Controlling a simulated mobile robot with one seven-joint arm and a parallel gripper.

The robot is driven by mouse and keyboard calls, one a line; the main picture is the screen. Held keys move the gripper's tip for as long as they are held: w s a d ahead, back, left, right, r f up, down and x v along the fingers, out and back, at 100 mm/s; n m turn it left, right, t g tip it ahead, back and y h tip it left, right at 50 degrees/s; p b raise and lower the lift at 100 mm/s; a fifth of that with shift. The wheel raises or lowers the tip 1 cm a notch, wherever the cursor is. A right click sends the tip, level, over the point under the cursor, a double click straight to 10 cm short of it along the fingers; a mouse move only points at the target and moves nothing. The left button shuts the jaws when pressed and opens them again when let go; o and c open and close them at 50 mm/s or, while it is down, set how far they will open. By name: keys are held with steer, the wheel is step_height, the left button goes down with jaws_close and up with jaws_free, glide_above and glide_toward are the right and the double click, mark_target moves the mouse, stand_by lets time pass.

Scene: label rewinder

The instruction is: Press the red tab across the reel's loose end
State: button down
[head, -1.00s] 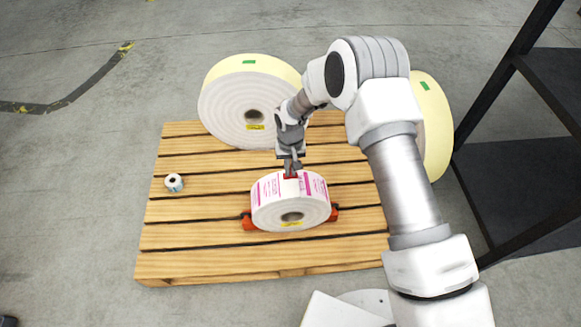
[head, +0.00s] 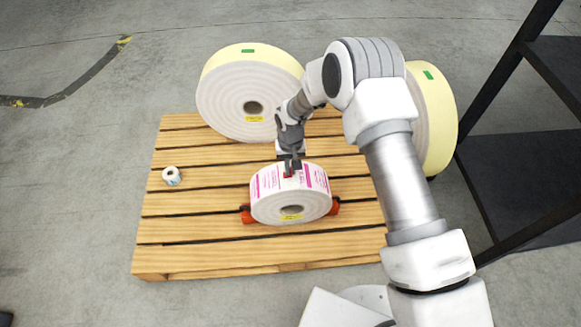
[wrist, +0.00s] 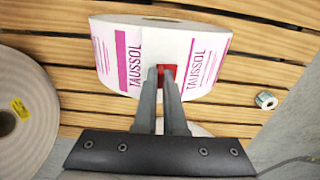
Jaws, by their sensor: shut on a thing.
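The reel (head: 262,207) stands on its rim on the pallet, a white roll with pink printed labels, its flat face with a dark core hole toward the head camera. Orange supports (head: 246,214) show at both sides of its base. The red tab (wrist: 167,70) lies at the tips of my gripper, against the printed top of the reel in the wrist view; it also shows in the head view (head: 288,174). My gripper (wrist: 165,75) is shut on the red tab, fingers close together. Whether the tab fully touches the label is unclear. The loose end's edge cannot be made out.
Two large rolls with pale yellow rims stand behind, one at the back left (head: 225,105) and one at the right (head: 435,110) behind my arm. A small roll (head: 172,176) sits at the pallet's left. The pallet's front boards (head: 200,258) are clear. A dark shelf rack (head: 525,165) stands at right.

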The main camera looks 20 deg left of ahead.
steer(key=shift+f, duration=0.3)
stand_by(1.3)
steer(key=c, duration=0.9)
jaws_free()
steer(key=shift+r, duration=0.1)
step_height(320, 180, up, 17)
steer(key=p, duration=0.5)
steer(key=shift+r, duration=0.15)
